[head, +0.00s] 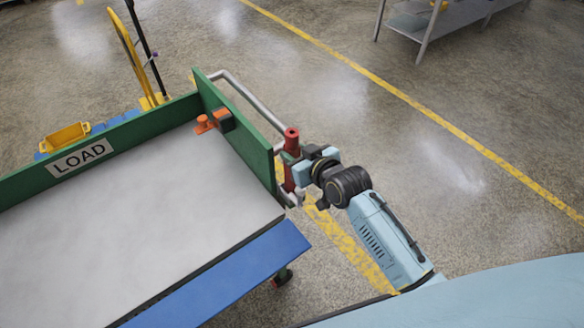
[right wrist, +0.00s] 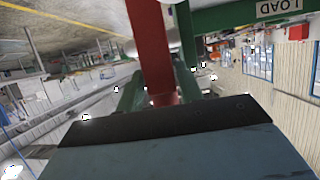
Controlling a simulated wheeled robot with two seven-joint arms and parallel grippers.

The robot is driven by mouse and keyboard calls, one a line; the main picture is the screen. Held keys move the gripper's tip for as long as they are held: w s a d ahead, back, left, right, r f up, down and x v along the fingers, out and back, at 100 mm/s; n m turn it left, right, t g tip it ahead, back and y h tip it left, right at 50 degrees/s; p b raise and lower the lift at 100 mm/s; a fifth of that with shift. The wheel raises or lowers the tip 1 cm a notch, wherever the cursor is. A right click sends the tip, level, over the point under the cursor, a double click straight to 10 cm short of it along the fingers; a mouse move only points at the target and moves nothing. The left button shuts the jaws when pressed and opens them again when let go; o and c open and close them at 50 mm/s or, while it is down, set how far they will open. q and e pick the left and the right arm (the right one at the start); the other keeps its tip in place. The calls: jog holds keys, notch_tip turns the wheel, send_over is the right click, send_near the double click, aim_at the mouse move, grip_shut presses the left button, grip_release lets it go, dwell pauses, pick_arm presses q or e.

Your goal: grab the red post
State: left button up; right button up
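The red post (head: 291,141) stands upright at the right end of the green-walled cart, by its grey metal handle. My right gripper (head: 293,164) is at the post, with its fingers around the post's upper part. In the right wrist view the red post (right wrist: 150,45) runs down between the two dark green fingers (right wrist: 160,92), which lie close on both sides. Whether they press on it I cannot tell. The post's lower part is partly hidden by the gripper. My left gripper is not in view.
The cart has a grey bed (head: 140,215), a LOAD sign (head: 79,158), a blue front edge (head: 225,275) and an orange fitting (head: 204,124) in its far corner. A yellow-handled trolley (head: 128,48) stands behind. The floor right of the cart is clear, up to a grey table (head: 455,20).

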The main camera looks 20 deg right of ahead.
jog(key=shift+x, duration=1.05)
grip_shut()
